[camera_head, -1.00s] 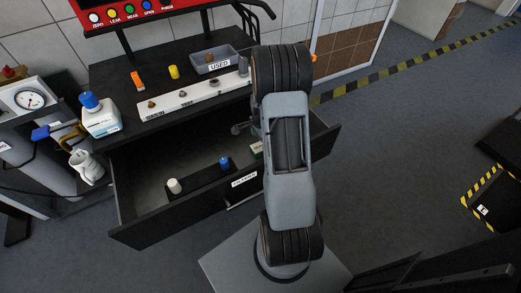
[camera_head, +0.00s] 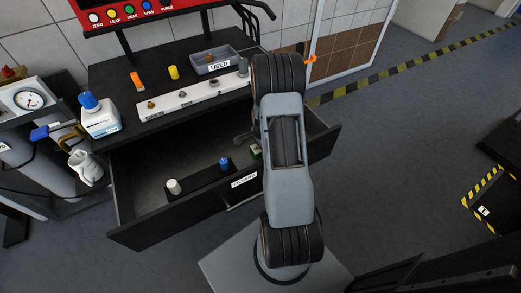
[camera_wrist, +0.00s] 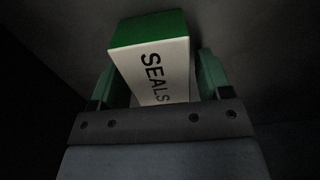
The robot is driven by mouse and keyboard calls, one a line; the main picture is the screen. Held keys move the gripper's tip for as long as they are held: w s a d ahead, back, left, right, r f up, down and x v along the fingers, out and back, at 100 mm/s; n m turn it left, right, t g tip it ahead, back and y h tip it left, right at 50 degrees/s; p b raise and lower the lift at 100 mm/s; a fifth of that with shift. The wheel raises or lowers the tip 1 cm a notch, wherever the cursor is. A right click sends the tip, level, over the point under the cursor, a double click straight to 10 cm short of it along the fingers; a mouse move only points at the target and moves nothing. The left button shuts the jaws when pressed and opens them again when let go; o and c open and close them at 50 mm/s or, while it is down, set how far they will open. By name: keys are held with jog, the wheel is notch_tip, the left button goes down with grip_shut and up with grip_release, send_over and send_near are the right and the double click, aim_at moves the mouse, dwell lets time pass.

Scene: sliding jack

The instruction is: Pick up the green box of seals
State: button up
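The green and white box of seals (camera_wrist: 150,60) fills the middle of the wrist view, with a green end and a white face lettered SEALS. My gripper (camera_wrist: 160,80) is open, with one green-tipped finger on each side of the box. A dark gap shows at the right finger; contact at the left finger cannot be made out. In the head view, a small part of the box (camera_head: 256,152) shows inside the open drawer, beside my arm. My arm hides most of the gripper there.
The open drawer (camera_head: 140,228) also holds a dark tray with a white piece (camera_head: 173,186) and a blue piece (camera_head: 223,163). The bench above carries a grey USED bin (camera_head: 228,68) and a strip with small parts. A gauge stand (camera_head: 30,100) is at the left.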

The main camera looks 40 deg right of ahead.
jog(key=c, duration=0.8)
jog(key=shift+r, duration=0.1)
